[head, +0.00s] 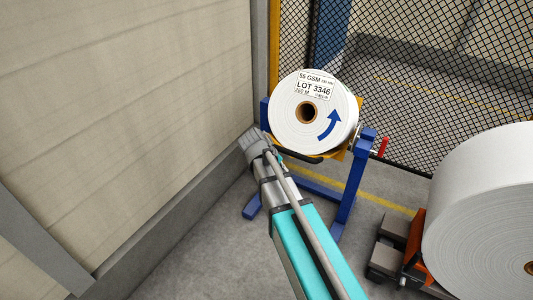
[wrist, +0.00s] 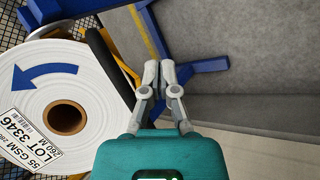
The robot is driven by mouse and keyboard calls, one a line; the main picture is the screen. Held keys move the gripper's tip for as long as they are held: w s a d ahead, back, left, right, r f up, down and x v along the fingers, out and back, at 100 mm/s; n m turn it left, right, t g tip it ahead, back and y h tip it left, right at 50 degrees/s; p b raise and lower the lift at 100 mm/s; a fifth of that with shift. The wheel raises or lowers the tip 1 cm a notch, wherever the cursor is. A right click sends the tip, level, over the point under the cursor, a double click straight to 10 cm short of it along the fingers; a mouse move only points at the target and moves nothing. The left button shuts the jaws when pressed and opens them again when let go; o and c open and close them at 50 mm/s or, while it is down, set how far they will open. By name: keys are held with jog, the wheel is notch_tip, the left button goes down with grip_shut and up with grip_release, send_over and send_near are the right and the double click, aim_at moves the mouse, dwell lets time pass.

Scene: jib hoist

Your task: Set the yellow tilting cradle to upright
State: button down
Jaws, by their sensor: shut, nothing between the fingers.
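The yellow tilting cradle (head: 353,146) sits in a blue stand (head: 351,185), mostly hidden behind a white roll (head: 285,115). The roll's flat end, with its brown core, label and blue arrow, faces the head camera. A black handle bar (head: 304,159) runs along the cradle's near lower edge; it also shows in the wrist view (wrist: 105,62). In the wrist view, my gripper (wrist: 160,68) is shut and empty, a little right of the bar and apart from it in the picture. In the head view my arm hides the gripper's fingers.
A beige panelled wall (head: 130,90) stands close on the left. Black mesh fencing (head: 420,70) is behind the stand. A larger white roll (head: 490,205) on an orange and grey carrier (head: 410,245) takes up the right. A red-handled part (head: 383,147) sticks out at the stand's right.

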jog(key=s+d+f+m+g+y, duration=0.1)
jog(key=s+d+m+y, duration=0.1)
jog(key=s, duration=0.5)
jog(key=s+d+f+m+g+y, duration=0.1)
jog(key=s+d+f+m+y, duration=0.1)
jog(key=s, duration=0.5)
jog(key=m+y, duration=0.1)
jog(key=y, duration=0.1)
jog(key=shift+d+y, duration=0.3)
jog(key=shift+a+f, duration=0.1)
jog(key=shift+a, duration=0.05)
